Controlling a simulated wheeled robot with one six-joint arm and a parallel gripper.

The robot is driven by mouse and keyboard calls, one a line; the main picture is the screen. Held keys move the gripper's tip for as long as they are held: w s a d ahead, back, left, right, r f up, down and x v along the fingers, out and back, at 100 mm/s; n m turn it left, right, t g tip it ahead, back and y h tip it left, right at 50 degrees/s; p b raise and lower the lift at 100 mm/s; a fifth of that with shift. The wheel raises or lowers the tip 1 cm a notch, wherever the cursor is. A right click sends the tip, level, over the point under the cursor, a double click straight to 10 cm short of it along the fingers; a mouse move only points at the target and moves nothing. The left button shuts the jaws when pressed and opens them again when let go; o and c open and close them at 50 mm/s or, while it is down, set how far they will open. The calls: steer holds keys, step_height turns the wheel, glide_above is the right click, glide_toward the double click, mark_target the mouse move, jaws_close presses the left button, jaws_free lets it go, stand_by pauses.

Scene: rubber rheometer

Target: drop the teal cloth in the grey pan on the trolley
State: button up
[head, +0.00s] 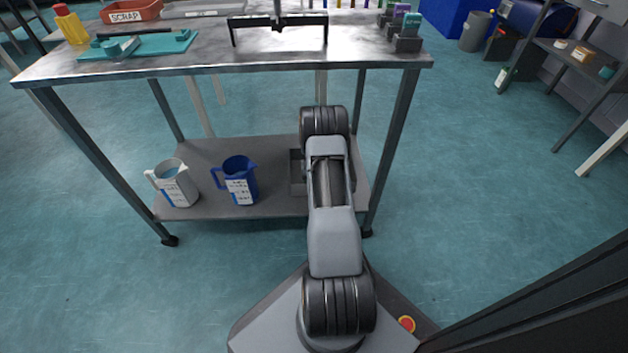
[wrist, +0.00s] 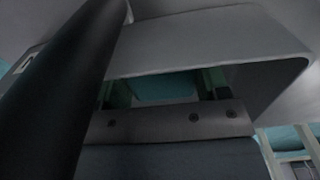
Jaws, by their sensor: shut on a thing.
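The grey pan (head: 297,172) sits on the trolley's lower shelf, at its right end. My arm hides most of the pan in the head view. My gripper is hidden behind my own arm there. In the wrist view my gripper (wrist: 165,88) shows past its screwed grey body, with a finger on each side of a teal patch. I take this patch to be the teal cloth (wrist: 165,90), held between the fingers. Its height above the pan cannot be told.
The trolley (head: 268,205) has a metal top above the lower shelf and upright legs. A white jug (head: 176,190) and a blue jug (head: 240,183) stand left of the pan. A teal mat (head: 100,50), a black-handled item (head: 280,22) and a scrap bin (head: 130,10) are on top.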

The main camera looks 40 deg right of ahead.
steer(key=o, duration=1)
steer(key=shift+f, duration=0.1)
step_height(320, 180, up, 9)
steer(key=p, duration=0.3)
steer(key=shift+f+p, duration=0.2)
steer(key=shift+p, duration=0.15)
